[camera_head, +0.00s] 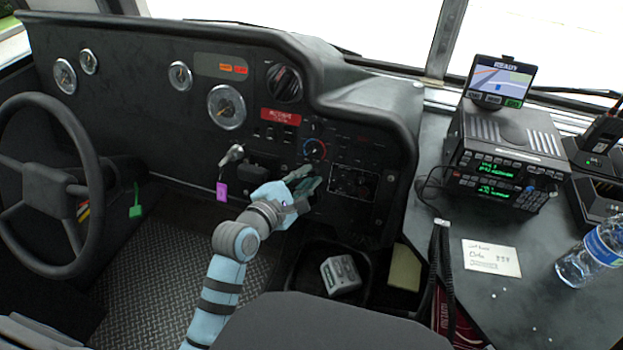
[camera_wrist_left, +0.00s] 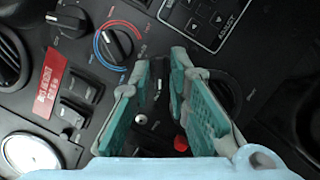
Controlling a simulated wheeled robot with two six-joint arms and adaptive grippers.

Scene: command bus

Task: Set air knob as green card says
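The green card (camera_head: 135,202) hangs under the dash beside the steering wheel; I cannot read any writing on it. A knob with a blue and red ring (camera_head: 315,149) sits on the dash panel and also shows in the left wrist view (camera_wrist_left: 116,43). A second black knob (camera_wrist_left: 68,20) is beside it. I cannot tell which one is the air knob. My left gripper (camera_head: 312,184) is in front of the panel, below the ringed knob. In the left wrist view its two green-padded fingers (camera_wrist_left: 166,85) are apart with nothing held between them. My right gripper is out of view.
A purple tag (camera_head: 222,191) hangs from the key left of my arm. The steering wheel (camera_head: 50,185) is at far left. An open bin below the panel holds a grey box (camera_head: 341,275). At right, a radio (camera_head: 500,165), white card (camera_head: 491,258) and bottle (camera_head: 592,252) are on the desk.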

